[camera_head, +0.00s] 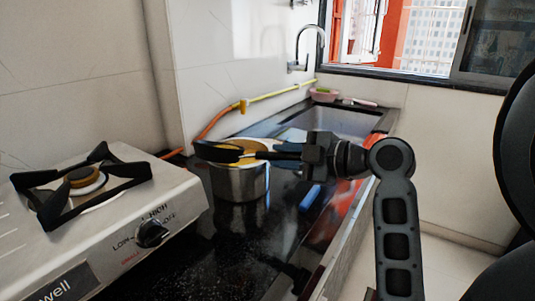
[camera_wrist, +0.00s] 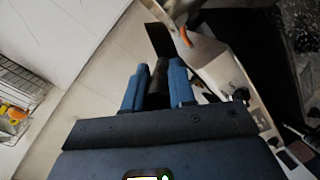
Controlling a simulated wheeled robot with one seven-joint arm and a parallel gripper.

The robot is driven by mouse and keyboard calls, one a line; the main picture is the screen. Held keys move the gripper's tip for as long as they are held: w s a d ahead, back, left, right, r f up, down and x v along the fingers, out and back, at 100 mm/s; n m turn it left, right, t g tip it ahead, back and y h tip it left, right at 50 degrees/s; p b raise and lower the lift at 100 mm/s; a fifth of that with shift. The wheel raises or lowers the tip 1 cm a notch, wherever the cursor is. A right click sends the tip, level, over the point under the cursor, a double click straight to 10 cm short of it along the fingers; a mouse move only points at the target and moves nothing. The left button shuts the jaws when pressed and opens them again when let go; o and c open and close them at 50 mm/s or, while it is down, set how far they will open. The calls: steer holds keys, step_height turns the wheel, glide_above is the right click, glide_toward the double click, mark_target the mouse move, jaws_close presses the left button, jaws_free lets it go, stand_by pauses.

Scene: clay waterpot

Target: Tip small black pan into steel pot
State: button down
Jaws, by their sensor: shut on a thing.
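The small black pan (camera_head: 216,152) is held over the left part of the steel pot (camera_head: 240,184). Its handle runs right to my gripper (camera_head: 286,153), which is shut on it. In the wrist view the blue fingers of my gripper (camera_wrist: 157,90) close on the dark handle, and a dark flat shape beyond, likely the pan (camera_wrist: 158,40), looks nearly edge-on. The pot stands upright on the black counter. Yellow shows at the pot's opening behind the pan; I cannot tell what it is. The pan's inside and exact tilt are unclear.
A gas stove (camera_head: 120,215) stands left of the pot. A sink (camera_head: 340,122) with a tap (camera_head: 304,48) lies behind to the right. A blue item (camera_head: 310,198) lies on the counter right of the pot. The front counter (camera_head: 225,255) is clear.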

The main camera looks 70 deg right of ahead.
steer(key=shift+d+r+m+y+p, duration=0.35)
steer(key=shift+m+p, duration=0.45)
steer(key=shift+p, duration=0.55)
stand_by(0.5)
steer(key=shift+d+m+y+p, duration=0.35)
steer(key=shift+m+p, duration=0.35)
steer(key=shift+p, duration=0.25)
stand_by(1.0)
steer(key=shift+s+d+r+m+y+p, duration=0.1)
steer(key=shift+d+r+m+y+p, duration=0.25)
steer(key=shift+m+p, duration=0.7)
steer(key=shift+s+d+r+m+y+p, duration=0.15)
steer(key=shift+d+m+y+p, duration=0.4)
steer(key=shift+p, duration=0.9)
stand_by(1.7)
